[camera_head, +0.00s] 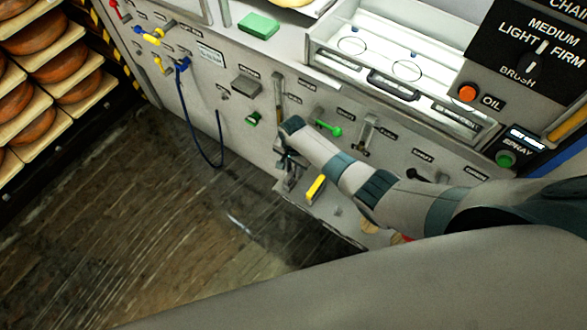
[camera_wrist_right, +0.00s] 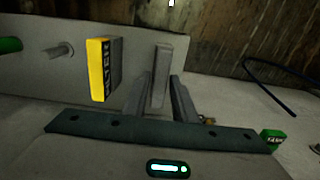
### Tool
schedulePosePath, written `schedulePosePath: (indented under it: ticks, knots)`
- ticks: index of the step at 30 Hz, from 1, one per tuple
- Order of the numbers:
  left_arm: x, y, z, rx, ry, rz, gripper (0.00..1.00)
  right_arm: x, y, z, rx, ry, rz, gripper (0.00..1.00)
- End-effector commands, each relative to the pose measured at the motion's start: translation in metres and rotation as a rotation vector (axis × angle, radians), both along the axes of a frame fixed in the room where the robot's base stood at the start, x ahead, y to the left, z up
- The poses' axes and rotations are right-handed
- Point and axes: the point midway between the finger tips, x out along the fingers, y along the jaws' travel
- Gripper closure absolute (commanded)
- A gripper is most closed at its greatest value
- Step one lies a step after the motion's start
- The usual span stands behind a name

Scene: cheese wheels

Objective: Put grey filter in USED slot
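My right gripper (camera_head: 288,165) reaches down to a low grey ledge on the front of the machine. In the right wrist view, the fingers (camera_wrist_right: 160,92) flank a narrow pale grey block, which looks like the grey filter (camera_wrist_right: 160,66), and appear closed on its sides. The filter stands out past the fingertips. Beside it is a block with a yellow face and dark lettered side (camera_wrist_right: 103,68), whose text I cannot read surely; it also shows in the head view (camera_head: 316,188). I cannot make out the USED slot. My left gripper is out of view.
A grey peg (camera_wrist_right: 62,50) and a green part (camera_wrist_right: 10,45) lie left in the wrist view. A blue hose (camera_head: 200,152) hangs from the panel. Levers, including a green one (camera_head: 327,128), stick out above my forearm. Cheese racks (camera_head: 45,75) stand left; the floor between is clear.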

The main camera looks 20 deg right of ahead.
Motion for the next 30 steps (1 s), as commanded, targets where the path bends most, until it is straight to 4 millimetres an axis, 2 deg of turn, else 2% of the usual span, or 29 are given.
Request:
schedulePosePath:
  ticks: [11,17,23,30]
  knots:
    - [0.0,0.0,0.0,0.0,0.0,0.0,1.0,0.0,0.0,0.001,0.0,0.0,0.0,0.62]
    - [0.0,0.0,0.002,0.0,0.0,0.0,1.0,0.001,0.001,0.008,0.002,-0.002,0.001,0.62]
    - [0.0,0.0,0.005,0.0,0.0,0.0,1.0,0.001,0.001,0.028,0.001,-0.003,0.001,0.62]
    - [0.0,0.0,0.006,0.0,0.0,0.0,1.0,0.001,0.001,0.066,0.002,-0.004,0.001,0.62]
